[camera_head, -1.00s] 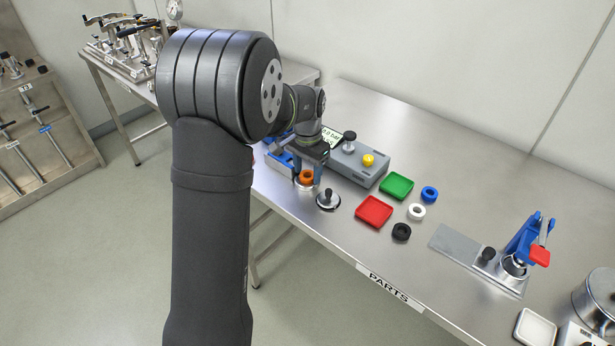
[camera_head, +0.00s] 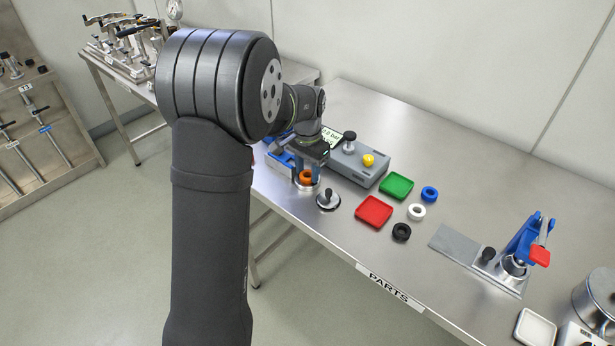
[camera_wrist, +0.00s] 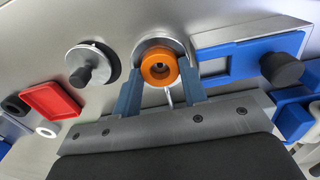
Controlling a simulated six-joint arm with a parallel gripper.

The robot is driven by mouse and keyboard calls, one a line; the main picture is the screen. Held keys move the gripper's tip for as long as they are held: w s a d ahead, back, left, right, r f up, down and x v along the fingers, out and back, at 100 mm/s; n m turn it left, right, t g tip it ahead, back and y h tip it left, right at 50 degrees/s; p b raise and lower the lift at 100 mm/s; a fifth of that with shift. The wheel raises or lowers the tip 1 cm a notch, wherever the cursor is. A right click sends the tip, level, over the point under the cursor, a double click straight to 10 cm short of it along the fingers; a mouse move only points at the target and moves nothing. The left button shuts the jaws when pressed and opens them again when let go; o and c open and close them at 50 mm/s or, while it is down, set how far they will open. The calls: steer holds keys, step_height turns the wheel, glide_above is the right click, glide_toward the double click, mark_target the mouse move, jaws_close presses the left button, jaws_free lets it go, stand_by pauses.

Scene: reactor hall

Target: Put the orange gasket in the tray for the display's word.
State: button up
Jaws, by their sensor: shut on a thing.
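The orange gasket (camera_head: 305,178) is a thick ring between the fingers of my gripper (camera_wrist: 159,78), which is shut on it; it also shows in the wrist view (camera_wrist: 148,70). It is at a round metal holder (camera_wrist: 150,44); I cannot tell whether it still touches it. The red tray (camera_head: 374,212) and the green tray (camera_head: 397,186) lie to the right, both empty. The display (camera_head: 331,145) is on the grey box (camera_head: 357,166); its top line ends in "bar", and its word is partly hidden by my arm and too small to read.
A metal lid with a black knob (camera_head: 328,200) lies close by. Blue (camera_head: 429,194), white (camera_head: 416,212) and black (camera_head: 401,232) rings lie right of the trays. A blue fixture (camera_wrist: 240,58) stands beside my gripper. A toggle clamp (camera_head: 522,240) stands farther right.

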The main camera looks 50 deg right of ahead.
steer(key=shift+r, duration=2.95)
steer(key=s+d+r+m, duration=0.1)
steer(key=s+d+m, duration=0.2)
steer(key=s, duration=0.7)
steer(key=s+d+r+m, duration=0.2)
steer(key=s+d+m, duration=0.15)
steer(key=s, duration=0.65)
steer(key=s+d+r+m, duration=0.1)
steer(key=s+d+m, duration=0.25)
steer(key=s, duration=0.65)
steer(key=n, duration=0.1)
glide_above(397, 186)
step_height(397, 186, down, 7)
steer(key=shift+a+r, duration=0.1)
steer(key=shift+f, duration=1.95)
steer(key=shift+f, duration=0.1)
steer(key=o, duration=0.5)
steer(key=shift+c, duration=0.2)
